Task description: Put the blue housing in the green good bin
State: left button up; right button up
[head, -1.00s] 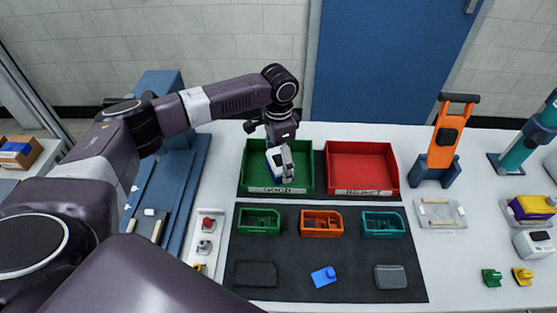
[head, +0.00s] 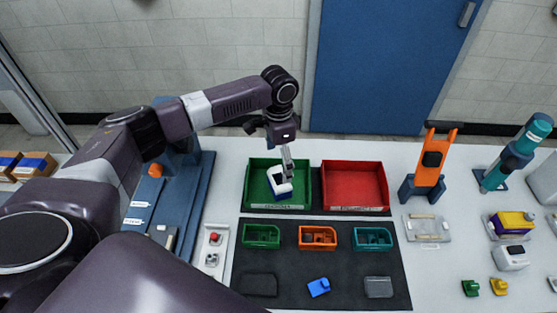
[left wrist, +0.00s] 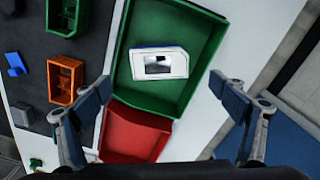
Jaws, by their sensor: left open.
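The blue housing (head: 283,188), with a white top and blue lower edge, lies inside the green good bin (head: 300,205). In the left wrist view the housing (left wrist: 160,63) rests on the floor of the green bin (left wrist: 205,30), clear of its walls. My left gripper (head: 288,160) is above the bin. In the left wrist view its fingers (left wrist: 160,92) are spread wide on either side, with nothing between them. My right gripper is not in view.
The red reject bin (head: 355,208) stands right beside the green one. Green, orange (head: 318,237) and teal small trays sit in front on a dark mat, with a small blue part (head: 318,287). An orange-handled stand (head: 433,160) is at the right.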

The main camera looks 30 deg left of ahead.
pick_arm(q)
jog(key=shift+r, duration=1.75)
